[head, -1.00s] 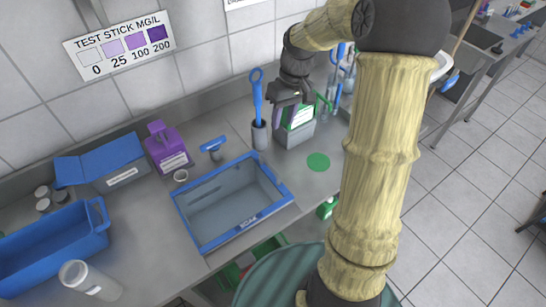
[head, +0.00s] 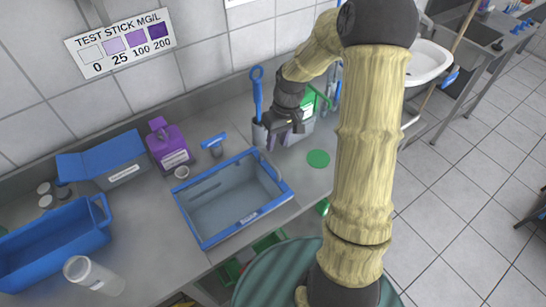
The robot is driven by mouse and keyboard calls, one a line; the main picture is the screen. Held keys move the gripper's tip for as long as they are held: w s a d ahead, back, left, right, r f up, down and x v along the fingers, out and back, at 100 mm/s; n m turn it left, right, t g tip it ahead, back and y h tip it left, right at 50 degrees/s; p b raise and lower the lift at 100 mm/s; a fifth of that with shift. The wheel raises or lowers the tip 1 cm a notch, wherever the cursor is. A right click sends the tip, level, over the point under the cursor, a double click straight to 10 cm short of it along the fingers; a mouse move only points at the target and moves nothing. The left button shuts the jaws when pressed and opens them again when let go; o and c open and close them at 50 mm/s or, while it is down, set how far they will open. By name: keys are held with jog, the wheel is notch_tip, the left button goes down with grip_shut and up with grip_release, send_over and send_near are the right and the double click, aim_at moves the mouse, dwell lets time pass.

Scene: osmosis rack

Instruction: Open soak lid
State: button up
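The soak tub (head: 202,238) is a grey bin with a blue rim and a small label on its front edge. It stands in the middle of the steel counter. Its top shows a grey surface inside the blue frame; I cannot tell whether this is a see-through lid or the open inside. My gripper (head: 284,136) is above the counter, beyond the tub's back right corner and apart from it. Its fingers point down, look spread, and show nothing between them. It partly hides a grey box with a green lid (head: 309,104) behind it.
A blue-handled brush (head: 257,92) stands in a holder beside my gripper. A purple bottle (head: 169,146), a small blue-topped tool (head: 214,143) and a blue box (head: 112,157) stand behind and left. A blue basin (head: 50,232) and clear cylinder (head: 95,276) are farther left. A green disc (head: 318,158) lies right.

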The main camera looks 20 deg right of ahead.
aim_at(272, 163)
jog(key=f, duration=0.2)
jog(key=a+f, duration=0.1)
jog(key=f, duration=0.2)
jog(key=f+p, duration=0.1)
jog(key=f, duration=0.2)
jog(key=shift+s+a, duration=0.25)
jog(key=shift+c, duration=0.2)
grip_shut()
